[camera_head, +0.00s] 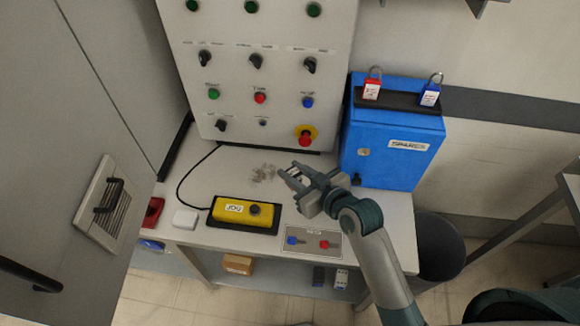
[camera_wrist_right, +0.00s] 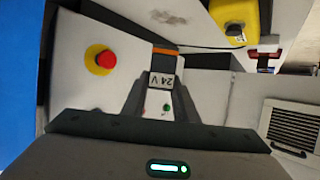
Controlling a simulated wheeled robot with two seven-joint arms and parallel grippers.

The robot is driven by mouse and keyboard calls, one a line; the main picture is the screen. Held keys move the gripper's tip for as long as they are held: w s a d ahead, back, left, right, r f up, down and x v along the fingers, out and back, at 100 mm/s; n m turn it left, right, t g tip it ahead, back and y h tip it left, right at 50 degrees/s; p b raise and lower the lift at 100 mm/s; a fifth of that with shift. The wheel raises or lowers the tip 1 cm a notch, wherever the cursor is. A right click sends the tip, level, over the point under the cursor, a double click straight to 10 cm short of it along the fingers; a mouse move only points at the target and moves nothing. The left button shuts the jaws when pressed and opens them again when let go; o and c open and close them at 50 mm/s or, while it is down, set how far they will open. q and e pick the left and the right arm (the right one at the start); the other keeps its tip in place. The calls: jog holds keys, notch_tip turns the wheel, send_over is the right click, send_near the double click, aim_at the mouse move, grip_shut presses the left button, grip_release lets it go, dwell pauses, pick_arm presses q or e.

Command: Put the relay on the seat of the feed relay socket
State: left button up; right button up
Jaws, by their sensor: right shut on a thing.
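My right gripper (camera_head: 291,172) is above the workbench, in front of the control panel, and is shut on the relay. My left gripper is not in view.
The control panel (camera_head: 262,95) stands at the back, its red emergency button (camera_head: 305,140) near the gripper. A blue spares box (camera_head: 388,150) is on the right. A yellow pendant (camera_head: 243,212), a white block (camera_head: 186,219) and a padlock mat (camera_head: 311,253) lie on the workbench (camera_head: 378,222).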

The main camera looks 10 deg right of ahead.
jog(key=s+d+r+m+t+h, duration=0.1)
jog(key=d+r+m+h, duration=0.4)
jog(key=d+r, duration=0.5)
jog(key=shift+d+r+t+h, duration=0.3)
jog(key=shift+r+h, duration=0.2)
jog(key=shift+r, duration=0.3)
